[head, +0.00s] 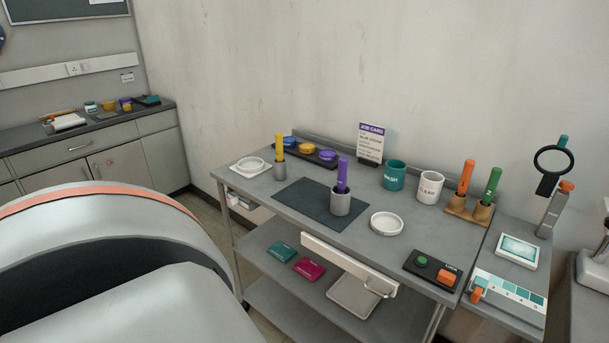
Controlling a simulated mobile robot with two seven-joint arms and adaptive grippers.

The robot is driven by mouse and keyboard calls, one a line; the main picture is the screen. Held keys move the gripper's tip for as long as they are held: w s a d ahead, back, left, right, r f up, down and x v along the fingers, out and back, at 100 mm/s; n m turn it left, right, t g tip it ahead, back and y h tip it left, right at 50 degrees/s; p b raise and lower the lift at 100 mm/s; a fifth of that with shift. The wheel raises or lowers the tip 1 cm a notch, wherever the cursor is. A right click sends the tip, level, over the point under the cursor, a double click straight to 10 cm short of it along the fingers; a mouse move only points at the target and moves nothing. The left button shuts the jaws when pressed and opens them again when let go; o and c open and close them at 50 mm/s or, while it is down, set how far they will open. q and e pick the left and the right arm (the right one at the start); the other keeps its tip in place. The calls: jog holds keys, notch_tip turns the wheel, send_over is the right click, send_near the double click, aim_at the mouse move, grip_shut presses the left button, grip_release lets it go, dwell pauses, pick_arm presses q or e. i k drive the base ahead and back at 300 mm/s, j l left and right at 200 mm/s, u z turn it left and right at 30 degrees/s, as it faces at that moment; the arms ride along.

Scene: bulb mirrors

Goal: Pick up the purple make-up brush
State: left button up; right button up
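The purple make-up brush (342,173) stands upright in a grey cup (341,205) in the head view. Its lower end is hidden inside the cup. The cup stands on the right part of a dark mat (301,201) on the grey metal table. Neither of my grippers is in view.
A yellow brush (279,147) stands in another cup at the back left. A white dish (387,223) lies right of the purple brush. Teal (394,175) and white (430,187) cups stand behind. Orange (466,176) and green (491,184) brushes stand in a wooden holder (457,205).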

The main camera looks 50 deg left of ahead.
aim_at(343, 161)
jog(key=j+u, duration=0.1)
jog(key=u, duration=1.25)
jog(key=i+l, duration=0.05)
